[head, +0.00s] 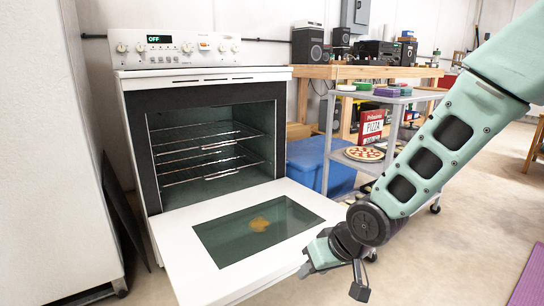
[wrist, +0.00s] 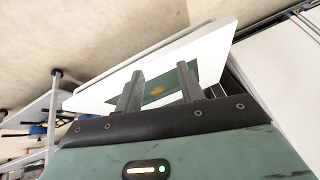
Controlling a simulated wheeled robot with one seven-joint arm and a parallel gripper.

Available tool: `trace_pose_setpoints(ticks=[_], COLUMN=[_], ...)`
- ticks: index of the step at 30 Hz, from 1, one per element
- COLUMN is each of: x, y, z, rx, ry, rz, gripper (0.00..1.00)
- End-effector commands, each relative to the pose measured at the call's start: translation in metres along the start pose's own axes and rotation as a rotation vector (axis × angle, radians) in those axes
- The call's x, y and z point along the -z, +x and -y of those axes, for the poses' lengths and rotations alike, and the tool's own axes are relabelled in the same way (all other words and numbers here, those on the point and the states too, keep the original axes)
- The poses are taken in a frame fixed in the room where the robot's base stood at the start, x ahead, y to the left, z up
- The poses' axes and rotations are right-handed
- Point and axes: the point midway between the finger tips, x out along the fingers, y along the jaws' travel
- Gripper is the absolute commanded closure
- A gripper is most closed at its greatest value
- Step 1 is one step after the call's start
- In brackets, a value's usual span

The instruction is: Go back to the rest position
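My gripper (head: 336,281) is at the lower middle of the head view, in front of the right edge of the lowered oven door (head: 170,232). Its two fingers are spread apart with nothing between them. In the wrist view the open gripper (wrist: 160,70) shows both fingers, with the white door and its dark window beyond them. I cannot tell whether a finger touches the door. The white oven (head: 205,55) stands with its door folded down and its wire racks (head: 205,155) empty. Its display reads OFF.
A yellowish spot (head: 260,224) shows on the door window. A grey cart (head: 398,97) with a pizza (head: 364,153) and a red pizza box (head: 371,127) stands behind my arm. A blue bin (head: 322,165) sits beside the oven. Open floor lies at the lower right.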

Motion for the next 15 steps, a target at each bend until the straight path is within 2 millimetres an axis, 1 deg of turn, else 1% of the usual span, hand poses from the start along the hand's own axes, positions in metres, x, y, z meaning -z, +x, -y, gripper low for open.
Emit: trace_pose_setpoints(ticks=[1,3,6,9,15], x=[-0.01,-0.032,-0.064,-0.091,-0.14], y=[-0.03,-0.061,-0.1,-0.132,-0.184], z=[0.014,0.028,0.043,0.054,0.069], rx=[-0.02,-0.046,-0.069,-0.08,-0.081], ry=[-0.039,-0.085,-0.14,-0.181,-0.246], rz=[0.043,0.12,0.216,0.297,0.427], gripper=[0.62,0.62,0.62,0.62,0.62])
